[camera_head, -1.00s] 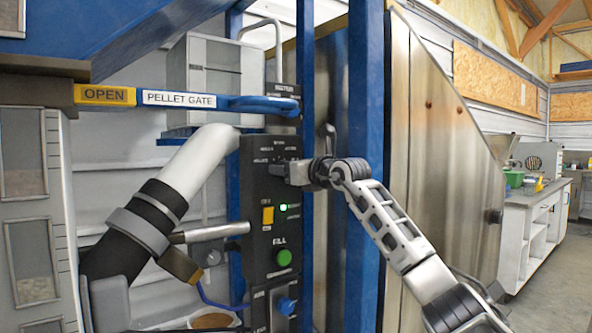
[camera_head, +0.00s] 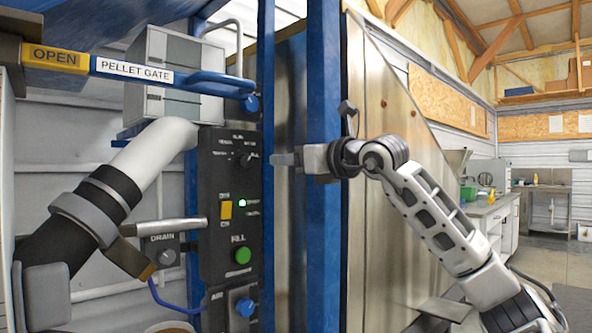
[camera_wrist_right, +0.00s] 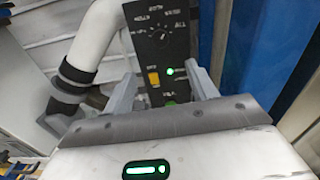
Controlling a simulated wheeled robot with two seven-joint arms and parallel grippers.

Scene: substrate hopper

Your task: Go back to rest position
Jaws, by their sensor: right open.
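My right gripper (camera_head: 284,160) is open and empty. It hangs in front of the blue post, just right of the black control panel (camera_head: 222,270), with a gap to the selector knob (camera_head: 248,160). In the right wrist view the two fingers of the right gripper (camera_wrist_right: 160,95) stand apart with the panel (camera_wrist_right: 145,18) between and beyond them. The panel carries a yellow switch (camera_head: 225,210), a lit green lamp (camera_head: 242,201) and a green FILL button (camera_head: 243,255). My left gripper is not in view.
A blue lever labelled PELLET GATE (camera_head: 135,72) with a yellow OPEN tag is at upper left. A blue post (camera_head: 323,240) and steel hopper wall (camera_head: 390,110) stand close to my right arm. A white pipe (camera_head: 155,155) runs left of the panel. Open floor (camera_head: 560,255) lies at right.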

